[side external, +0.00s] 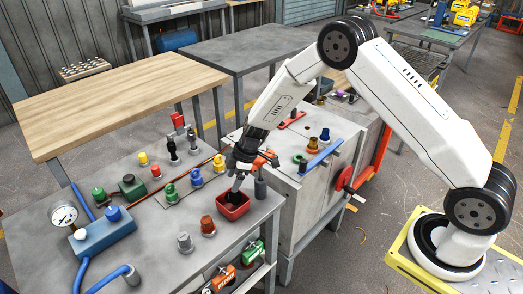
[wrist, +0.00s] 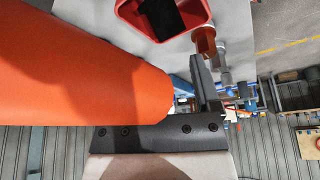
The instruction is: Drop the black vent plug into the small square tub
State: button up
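The small square tub (side external: 234,211) is red and stands on the grey bench, right below my gripper (side external: 238,186). It also shows at the top of the wrist view (wrist: 126,10), cut off by the frame edge. A black block, which looks like the vent plug (wrist: 163,18), shows inside the tub's outline. In the wrist view one dark finger stands apart from the black block, so my gripper looks open. The other finger is hidden behind a large orange cylinder (wrist: 80,75).
A copper fitting (side external: 207,226) and a grey fitting (side external: 185,243) stand left of the tub. Several coloured fittings stand behind it, with a dark grey cylinder (side external: 260,186) close at its right. A gauge on a blue block (side external: 103,234) is at the left. The wooden table (side external: 130,95) is mostly clear.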

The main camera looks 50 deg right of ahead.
jog(key=shift+r, duration=0.1)
dwell(0.3)
jog(key=v, duration=0.7)
jog(key=shift+d+r, duration=0.15)
jog(key=shift+r, duration=0.1)
jog(key=shift+s, duration=0.15)
dwell(0.3)
jog(key=s+d+r+m+h, duration=0.1)
jog(key=s+r+m, duration=0.1)
jog(key=s+m, duration=0.2)
jog(key=s+d+r+m+h, duration=0.1)
jog(key=s+m, duration=0.3)
jog(key=s, duration=0.7)
jog(key=s+d+r+m+h, duration=0.1)
jog(key=s+r+m, duration=0.3)
jog(key=s, duration=0.3)
jog(key=shift+s+h, duration=0.2)
jog(key=shift+h, duration=0.2)
